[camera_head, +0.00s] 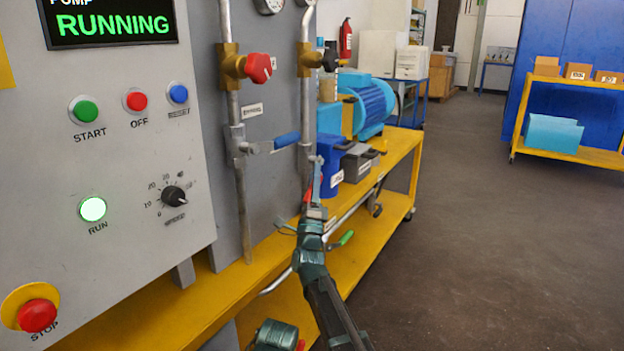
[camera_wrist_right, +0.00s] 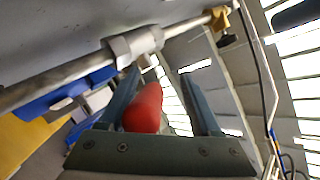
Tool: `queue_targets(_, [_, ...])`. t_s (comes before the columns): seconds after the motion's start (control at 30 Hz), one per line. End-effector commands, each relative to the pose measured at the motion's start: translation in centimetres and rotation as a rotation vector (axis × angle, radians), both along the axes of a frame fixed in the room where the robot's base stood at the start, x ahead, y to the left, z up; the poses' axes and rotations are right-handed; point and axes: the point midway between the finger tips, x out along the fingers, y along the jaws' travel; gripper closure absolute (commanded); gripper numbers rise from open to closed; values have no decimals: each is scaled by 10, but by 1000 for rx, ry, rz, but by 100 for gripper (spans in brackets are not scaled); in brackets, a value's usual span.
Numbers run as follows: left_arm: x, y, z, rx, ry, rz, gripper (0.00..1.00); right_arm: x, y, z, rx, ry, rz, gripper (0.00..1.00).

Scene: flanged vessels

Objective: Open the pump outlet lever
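My right gripper (camera_head: 316,184) is at the right-hand vertical pipe, below the panel's valves. In the right wrist view my right gripper (camera_wrist_right: 163,77) is open, with a red lever handle (camera_wrist_right: 142,108) between its fingers. The handle lies close to the left finger, with a clear gap to the right one. A metal valve body (camera_wrist_right: 133,45) on a pipe is just behind it. In the head view the red handle (camera_head: 308,196) is mostly hidden by the gripper. I cannot read a label naming it the pump outlet. My left gripper is not in view.
A green-handled lever (camera_head: 346,238) is low by the yellow bench (camera_head: 400,152). The control panel (camera_head: 140,225) is at left.

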Motion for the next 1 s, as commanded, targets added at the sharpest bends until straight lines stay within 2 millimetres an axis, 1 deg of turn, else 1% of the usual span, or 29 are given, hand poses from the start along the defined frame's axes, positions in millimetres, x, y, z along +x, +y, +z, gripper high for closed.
queue_targets(0.4, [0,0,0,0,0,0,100,1,3,0,-4,1,4,38])
queue_targets(0.57, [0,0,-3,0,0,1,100,-2,4,-3,-4,1,4,38])
queue_targets(0.77, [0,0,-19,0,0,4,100,-15,6,-19,-5,1,4,38])
queue_targets(1.0, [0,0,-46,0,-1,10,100,-41,9,-46,-3,1,4,38])
